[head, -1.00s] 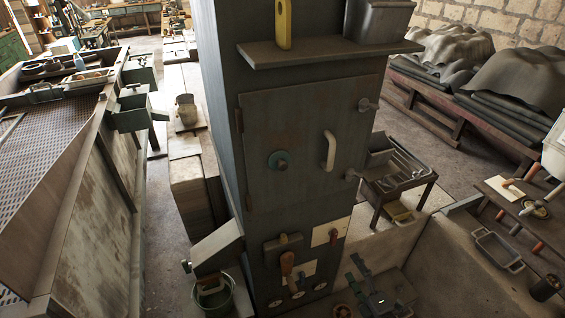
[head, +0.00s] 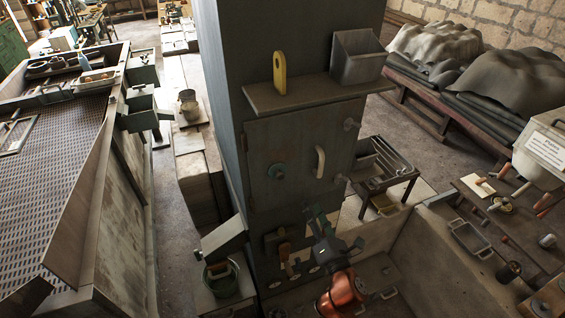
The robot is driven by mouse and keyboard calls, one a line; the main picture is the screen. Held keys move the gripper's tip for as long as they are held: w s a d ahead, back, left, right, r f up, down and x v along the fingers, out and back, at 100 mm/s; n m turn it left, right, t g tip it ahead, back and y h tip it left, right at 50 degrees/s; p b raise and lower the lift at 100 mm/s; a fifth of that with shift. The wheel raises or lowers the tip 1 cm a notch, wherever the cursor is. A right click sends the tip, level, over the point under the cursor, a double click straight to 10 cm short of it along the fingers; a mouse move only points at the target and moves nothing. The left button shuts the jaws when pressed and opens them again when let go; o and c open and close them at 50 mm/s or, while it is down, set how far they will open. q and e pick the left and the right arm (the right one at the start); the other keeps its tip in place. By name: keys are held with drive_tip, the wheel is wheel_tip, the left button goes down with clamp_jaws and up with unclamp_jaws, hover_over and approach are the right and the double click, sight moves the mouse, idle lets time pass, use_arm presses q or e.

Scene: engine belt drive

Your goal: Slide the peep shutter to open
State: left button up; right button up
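The dark metal furnace door (head: 300,145) is shut on the tall column. My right gripper (head: 318,222) is in front of the column, below the door, on a copper-coloured arm. Its dark green-tinted fingers look spread, and it touches neither the fitting nor the handle. It partly hides the lower panel. My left gripper is out of view.
A shelf (head: 300,94) juts out above the door, with a yellow tag (head: 279,73) and a grey bin (head: 357,57) on it. A sloping chute (head: 223,236) and a bucket (head: 220,279) are at lower left. Latches stick out at the door's right edge.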

sight(281, 177)
drive_tip(key=s+a+r+n+g+y+p, duration=0.1)
drive_tip(key=s+a+r+n+p, duration=0.15)
drive_tip(key=r, duration=0.25)
drive_tip(key=s+a+r+n+p, duration=0.1)
drive_tip(key=a+r+n+p, duration=0.25)
drive_tip(key=r, duration=0.25)
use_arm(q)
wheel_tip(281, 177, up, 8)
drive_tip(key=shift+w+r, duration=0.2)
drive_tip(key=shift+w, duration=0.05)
use_arm(e)
drive_tip(key=shift+a+f+x, duration=0.15)
drive_tip(key=shift+x, duration=1.2)
drive_tip(key=shift+a+f+x, duration=0.15)
drive_tip(key=shift+x, duration=1.15)
drive_tip(key=shift+a+f+x, duration=0.15)
drive_tip(key=shift+x, duration=1.2)
drive_tip(key=shift+s, duration=0.15)
drive_tip(key=shift+c, duration=0.4)
clamp_jaws()
